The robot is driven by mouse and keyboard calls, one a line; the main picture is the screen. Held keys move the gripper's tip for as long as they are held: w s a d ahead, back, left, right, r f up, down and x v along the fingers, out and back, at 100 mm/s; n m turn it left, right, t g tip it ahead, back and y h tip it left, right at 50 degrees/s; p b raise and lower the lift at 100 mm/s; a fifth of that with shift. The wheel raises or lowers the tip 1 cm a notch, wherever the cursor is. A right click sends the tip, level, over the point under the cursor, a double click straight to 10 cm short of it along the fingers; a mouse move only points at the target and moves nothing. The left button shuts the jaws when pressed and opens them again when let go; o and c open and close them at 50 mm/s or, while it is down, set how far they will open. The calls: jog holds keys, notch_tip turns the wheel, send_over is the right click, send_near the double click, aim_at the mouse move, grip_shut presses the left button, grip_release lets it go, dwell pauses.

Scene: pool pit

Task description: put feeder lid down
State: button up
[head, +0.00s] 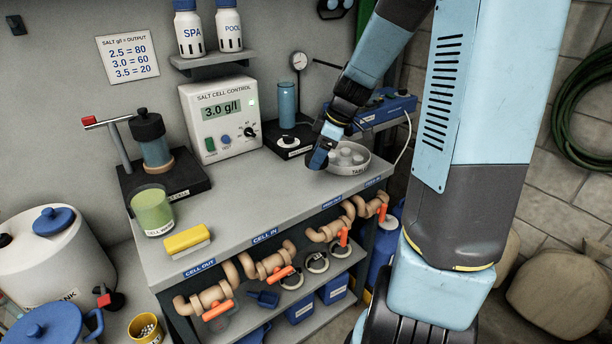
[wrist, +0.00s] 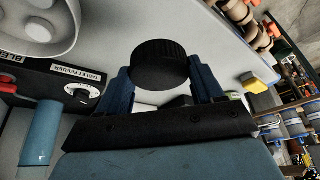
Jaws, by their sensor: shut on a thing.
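The feeder lid (wrist: 160,65) is a black, ridged round cap, seen in the wrist view. My gripper (wrist: 158,82) is shut on it, with one blue finger on each side. In the head view my gripper (head: 319,158) is over the bench, just left of the tablet dish; the lid cannot be made out there. The tablet feeder (head: 288,104) is a blue translucent cylinder on a black base, with no lid on top, left of my gripper. The feeder also shows in the wrist view (wrist: 40,132). Whether the lid touches the bench I cannot tell.
The tablet dish (head: 364,170) holds several white tablets, close to my gripper's right. The salt cell control box (head: 219,118) stands behind left. The bench top (head: 262,195) is clear in front. A yellow brush (head: 188,241) and green cup (head: 152,211) are at the left.

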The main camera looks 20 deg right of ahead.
send_over(297, 184)
jog(key=s+d, duration=0.1)
jog(key=f, duration=0.6)
jog(key=shift+d, duration=0.2)
notch_tip(297, 184, down, 3)
jog(key=shift+w+f, duration=0.1)
jog(key=shift+f, duration=0.1)
jog(key=o, duration=1.1)
